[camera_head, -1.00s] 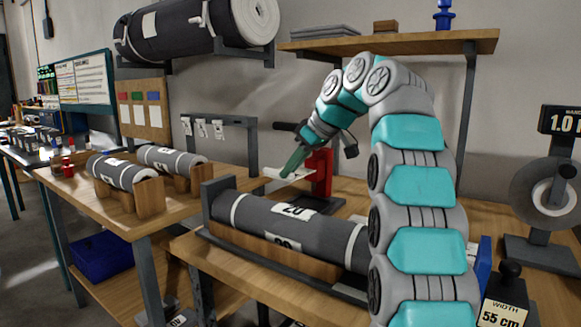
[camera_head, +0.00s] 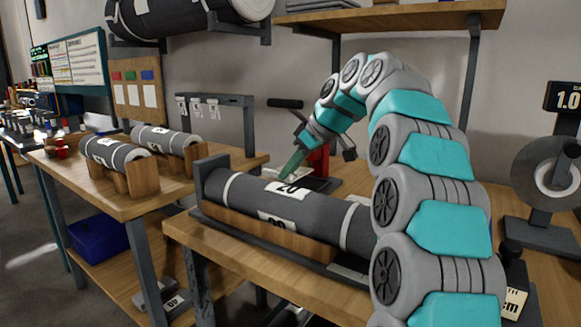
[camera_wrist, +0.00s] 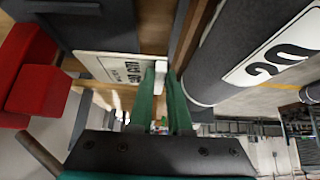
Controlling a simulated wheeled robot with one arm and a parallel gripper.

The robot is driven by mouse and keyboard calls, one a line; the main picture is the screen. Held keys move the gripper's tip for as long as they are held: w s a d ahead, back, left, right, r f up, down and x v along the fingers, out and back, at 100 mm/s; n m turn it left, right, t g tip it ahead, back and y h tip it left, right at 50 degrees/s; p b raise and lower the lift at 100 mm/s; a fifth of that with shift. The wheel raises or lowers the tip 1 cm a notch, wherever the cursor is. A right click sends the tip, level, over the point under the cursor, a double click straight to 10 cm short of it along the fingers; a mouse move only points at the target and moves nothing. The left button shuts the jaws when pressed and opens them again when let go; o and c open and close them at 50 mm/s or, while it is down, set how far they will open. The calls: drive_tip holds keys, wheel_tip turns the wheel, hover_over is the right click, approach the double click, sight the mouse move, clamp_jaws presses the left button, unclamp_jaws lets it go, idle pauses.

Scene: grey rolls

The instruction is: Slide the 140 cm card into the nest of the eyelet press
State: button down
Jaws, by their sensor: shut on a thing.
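The white card (camera_wrist: 110,67) with dark print shows in the wrist view, its far-right end at my green fingertips. My gripper (camera_wrist: 160,78) is shut on the card by a small white part at that end. In the head view my gripper (camera_head: 292,167) points down just behind the grey roll, in front of the red eyelet press (camera_head: 317,160). The press's red body (camera_wrist: 38,75) is left of the card in the wrist view. My arm and gripper hide much of the press in the head view. I cannot tell whether the card touches the nest.
A large grey roll (camera_head: 250,198) marked 20 lies in a wooden cradle close by my fingers. Smaller rolls (camera_head: 118,152) rest on the left table. A shelf (camera_head: 400,17) overhangs behind my arm.

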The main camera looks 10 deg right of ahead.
drive_tip(key=shift+d+f+b, duration=0.1)
drive_tip(key=shift+b, duration=0.25)
drive_tip(key=shift+w+d+f+b, duration=0.2)
drive_tip(key=shift+f+b, duration=0.25)
drive_tip(key=shift+f, duration=0.25)
drive_tip(key=shift+w+d+f+b, duration=0.2)
drive_tip(key=shift+f+b, duration=0.25)
drive_tip(key=shift+f, duration=0.25)
drive_tip(key=shift+w+d+f+b, duration=0.2)
drive_tip(key=shift+f+b, duration=0.25)
drive_tip(key=shift+f, duration=0.25)
drive_tip(key=shift+f+b, duration=0.45)
drive_tip(key=shift+f, duration=0.15)
drive_tip(key=shift+w+d+p, duration=0.35)
drive_tip(key=shift+w+d, duration=0.3)
drive_tip(key=shift+w+d, duration=0.2)
drive_tip(key=shift+d, duration=0.05)
drive_tip(key=shift+w+d+p, duration=0.75)
drive_tip(key=shift+w+d, duration=0.05)
drive_tip(key=shift+w, duration=0.05)
drive_tip(key=c, duration=0.8)
unclamp_jaws()
